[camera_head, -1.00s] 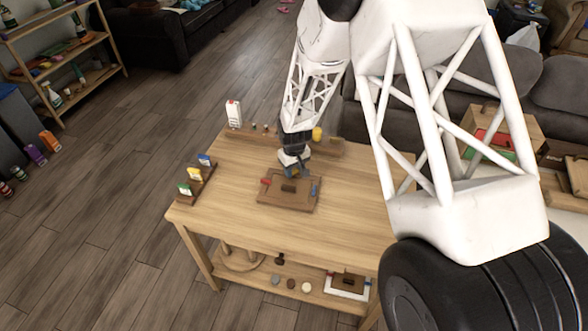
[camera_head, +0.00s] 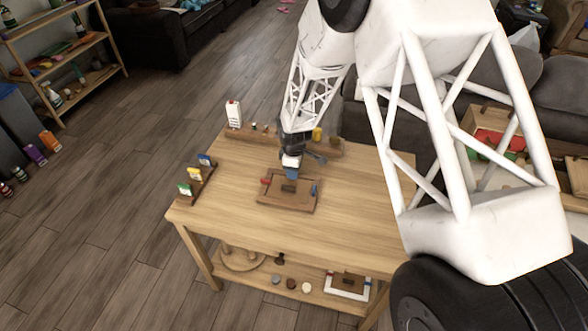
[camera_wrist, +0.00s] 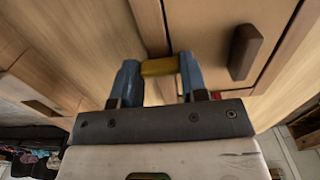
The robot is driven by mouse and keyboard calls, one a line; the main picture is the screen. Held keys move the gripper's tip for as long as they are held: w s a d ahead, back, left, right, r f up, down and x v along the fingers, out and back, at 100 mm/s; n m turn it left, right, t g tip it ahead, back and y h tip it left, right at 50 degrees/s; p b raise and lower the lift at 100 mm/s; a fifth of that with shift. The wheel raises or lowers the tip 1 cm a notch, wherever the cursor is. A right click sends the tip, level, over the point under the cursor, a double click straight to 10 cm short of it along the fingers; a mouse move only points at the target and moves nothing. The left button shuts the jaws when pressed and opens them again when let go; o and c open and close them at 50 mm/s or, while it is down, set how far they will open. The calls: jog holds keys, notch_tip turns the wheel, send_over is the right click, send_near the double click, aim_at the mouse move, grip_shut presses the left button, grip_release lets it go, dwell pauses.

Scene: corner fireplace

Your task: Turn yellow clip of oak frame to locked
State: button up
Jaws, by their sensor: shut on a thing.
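The brown wooden frame (camera_head: 272,196) lies flat on the table, with a red clip (camera_head: 265,181) on its left side and a blue clip (camera_head: 314,189) on its right. My gripper (camera_head: 290,174) is over the frame's far edge. In the wrist view the yellow clip (camera_wrist: 160,67) lies between the blue fingertips of my gripper (camera_wrist: 160,74), which is shut on it. The clip sits across the frame's edge (camera_wrist: 152,28). A dark knob (camera_wrist: 243,52) stands on the panel inside the frame. The gripper hides the yellow clip in the head view.
A rack with small cards (camera_head: 197,183) stands at the table's left edge. A wooden strip (camera_head: 250,138) with small items and a white carton (camera_head: 233,114) lie along the back. The table's front (camera_head: 235,222) is clear. A white frame (camera_head: 347,296) lies on the lower shelf.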

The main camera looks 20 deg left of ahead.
dwell(0.3)
jog(key=o, duration=0.9)
jog(key=shift+o, duration=0.2)
jog(key=shift+r, duration=0.15)
jog(key=shift+r, duration=3.8)
